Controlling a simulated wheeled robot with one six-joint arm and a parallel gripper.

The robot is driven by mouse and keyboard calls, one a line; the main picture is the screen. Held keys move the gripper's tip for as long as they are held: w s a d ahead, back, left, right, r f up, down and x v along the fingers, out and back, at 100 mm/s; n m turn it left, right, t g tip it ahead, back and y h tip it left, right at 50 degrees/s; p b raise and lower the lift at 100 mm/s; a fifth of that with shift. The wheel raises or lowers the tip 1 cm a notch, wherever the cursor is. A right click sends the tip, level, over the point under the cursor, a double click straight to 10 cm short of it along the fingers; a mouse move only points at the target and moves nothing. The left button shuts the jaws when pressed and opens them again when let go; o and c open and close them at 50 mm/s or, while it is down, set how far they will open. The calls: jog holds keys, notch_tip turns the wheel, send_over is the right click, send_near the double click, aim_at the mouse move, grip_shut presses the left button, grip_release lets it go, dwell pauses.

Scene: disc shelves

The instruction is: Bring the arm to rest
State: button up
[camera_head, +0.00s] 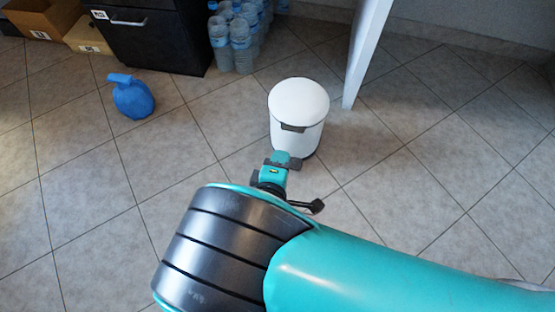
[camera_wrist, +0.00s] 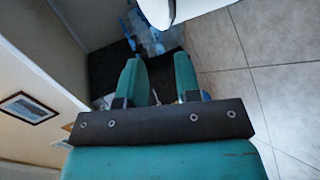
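My arm reaches across the lower right of the head view, its large teal and dark grey links nearest the camera. My gripper (camera_wrist: 158,65) shows in the wrist view as two teal fingers on a dark bar. The fingers stand apart with a clear gap, and nothing is held between them. In the head view the small teal end of my arm (camera_head: 274,172) shows past the dark elbow, in front of the white bin in the picture. Whether it touches the bin cannot be told. The fingertips are hard to make out there.
A white lidded bin (camera_head: 299,112) stands on the tiled floor. Water bottles (camera_head: 241,45), a dark cabinet (camera_head: 151,38) and cardboard boxes (camera_head: 42,17) line the back. A white panel (camera_head: 364,48) stands behind the bin.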

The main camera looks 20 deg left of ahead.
jog(key=shift+w, duration=0.1)
jog(key=w+d+r+m+g+h+p, duration=0.15)
jog(key=w+d+r+m+g, duration=0.3)
jog(key=d+r, duration=0.5)
jog(key=w+d+r+m+g+h+p, duration=0.15)
jog(key=w+d+r+m+g, duration=0.35)
jog(key=r, duration=0.7)
jog(key=s+d+r+m+g+y, duration=0.2)
jog(key=s+d+r+y, duration=0.1)
jog(key=s+d+r, duration=0.5)
jog(key=s+d+r+m+g+y, duration=0.1)
jog(key=s+d+r+g+y, duration=0.1)
jog(key=s+d+r, duration=0.5)
jog(key=w+a+r+p, duration=0.1)
jog(key=a+r+p, duration=0.2)
jog(key=r+p, duration=3.6)
jog(key=shift+r, duration=0.4)
